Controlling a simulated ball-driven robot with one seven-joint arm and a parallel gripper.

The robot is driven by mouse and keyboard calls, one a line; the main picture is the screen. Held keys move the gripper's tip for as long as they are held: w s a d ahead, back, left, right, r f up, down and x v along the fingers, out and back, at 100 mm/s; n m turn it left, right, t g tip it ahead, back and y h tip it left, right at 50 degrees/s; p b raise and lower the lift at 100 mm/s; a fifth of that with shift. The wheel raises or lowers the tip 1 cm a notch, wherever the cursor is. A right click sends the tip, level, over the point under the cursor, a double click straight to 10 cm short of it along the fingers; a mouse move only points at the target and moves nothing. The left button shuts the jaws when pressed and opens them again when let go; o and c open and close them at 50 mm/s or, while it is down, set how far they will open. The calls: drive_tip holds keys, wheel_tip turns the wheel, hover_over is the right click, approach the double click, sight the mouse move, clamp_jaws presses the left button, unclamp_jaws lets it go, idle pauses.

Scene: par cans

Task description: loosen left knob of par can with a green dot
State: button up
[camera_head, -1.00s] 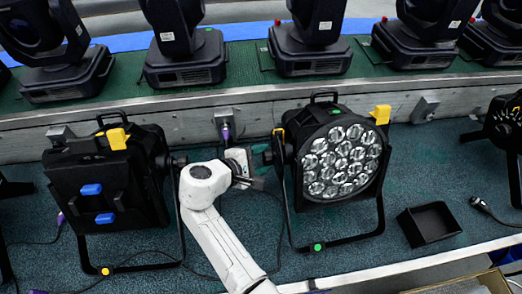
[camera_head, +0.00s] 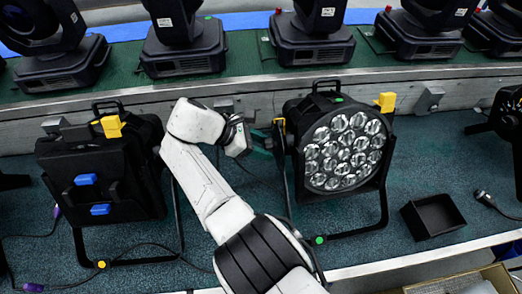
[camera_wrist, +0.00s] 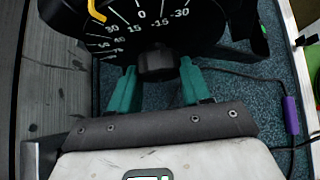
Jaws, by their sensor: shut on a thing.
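The par can (camera_head: 345,150) with a green dot (camera_head: 319,240) on its bracket stands right of centre in the head view, its round lens cluster facing front. Its left knob (camera_wrist: 157,62) is black and shows in the wrist view between my teal fingertips, in front of a dial with white angle marks. My gripper (camera_wrist: 158,68) is shut on this knob, one finger on each side. In the head view, my gripper (camera_head: 264,146) is at the left side of the can, and the knob is mostly hidden there.
Another par can (camera_head: 105,180) with a yellow dot (camera_head: 101,264) stands left of my arm. A black open box (camera_head: 432,218) and a cable connector (camera_head: 485,196) lie to the right. Several moving-head lights (camera_head: 312,40) line the raised ledge behind.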

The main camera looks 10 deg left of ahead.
drive_tip(key=shift+n+g+b, duration=0.3)
drive_tip(key=shift+b, duration=0.2)
drive_tip(key=o, duration=1.1)
